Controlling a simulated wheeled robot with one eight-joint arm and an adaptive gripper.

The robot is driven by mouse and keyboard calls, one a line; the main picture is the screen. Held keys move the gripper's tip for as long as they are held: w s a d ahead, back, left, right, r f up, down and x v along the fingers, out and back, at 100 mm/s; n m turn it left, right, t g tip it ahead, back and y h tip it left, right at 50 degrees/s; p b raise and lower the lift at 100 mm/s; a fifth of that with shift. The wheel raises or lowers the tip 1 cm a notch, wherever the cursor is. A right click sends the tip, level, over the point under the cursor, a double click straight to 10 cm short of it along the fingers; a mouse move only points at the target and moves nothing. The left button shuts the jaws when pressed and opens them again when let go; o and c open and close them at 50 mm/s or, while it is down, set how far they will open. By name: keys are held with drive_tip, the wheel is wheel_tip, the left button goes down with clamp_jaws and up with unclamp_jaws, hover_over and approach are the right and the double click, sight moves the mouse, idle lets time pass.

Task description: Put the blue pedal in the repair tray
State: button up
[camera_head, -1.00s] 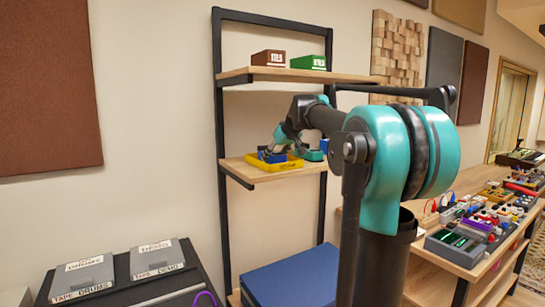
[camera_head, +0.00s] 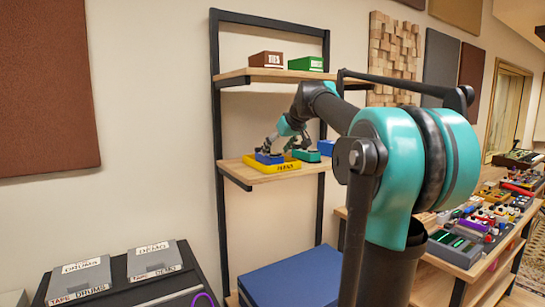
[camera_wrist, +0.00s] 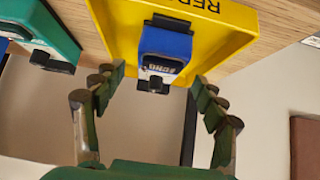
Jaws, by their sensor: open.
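The blue pedal (camera_wrist: 165,45) lies in the yellow repair tray (camera_wrist: 123,30), seen near the top of the wrist view. In the head view the blue pedal (camera_head: 269,158) shows in the yellow tray (camera_head: 289,167) on the middle shelf. My gripper (camera_wrist: 157,88) is open and empty. Its fingers are spread to either side just below the pedal's near end in the wrist view, with visible gaps. In the head view my gripper (camera_head: 283,146) is small, close to the pedal and tray.
A green pedal (camera_head: 306,155) stands right of the tray on the wooden shelf (camera_head: 237,171), with another blue pedal (camera_head: 326,147) beyond it. Brown (camera_head: 266,59) and green (camera_head: 306,63) boxes sit on the upper shelf. A black shelf post (camera_head: 219,130) stands left.

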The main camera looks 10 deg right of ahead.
drive_tip(key=v, duration=0.6)
drive_tip(key=shift+s+r, duration=0.25)
drive_tip(key=shift+s, duration=0.05)
drive_tip(key=shift+s+d, duration=0.1)
drive_tip(key=shift+d, duration=0.05)
